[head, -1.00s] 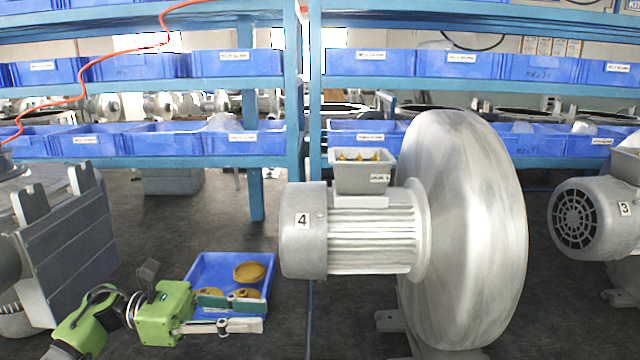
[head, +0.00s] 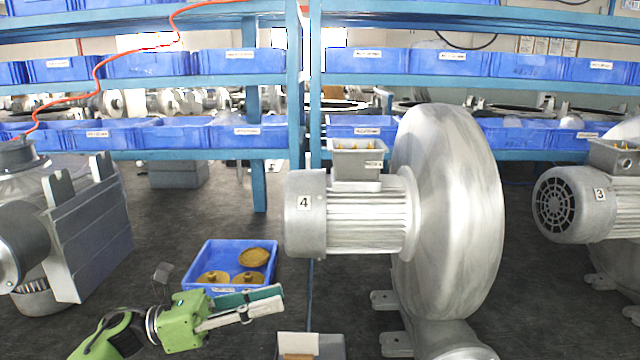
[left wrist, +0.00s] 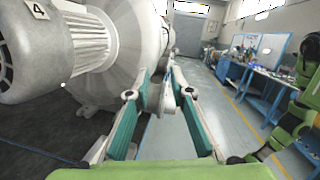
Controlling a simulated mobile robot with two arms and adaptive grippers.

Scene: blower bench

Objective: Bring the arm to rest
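My left gripper (head: 278,300) is low in the head view, just in front of the blue tray as seen there. In the left wrist view its two teal-padded fingers (left wrist: 160,78) stand apart with nothing between them. My right gripper shows in neither view.
A large grey blower marked 4 (head: 445,210) stands right of the tray. Another marked 3 (head: 575,205) is at the far right, and a grey machine (head: 90,235) is at left. Blue shelving (head: 200,156) with blue bins crosses the back.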

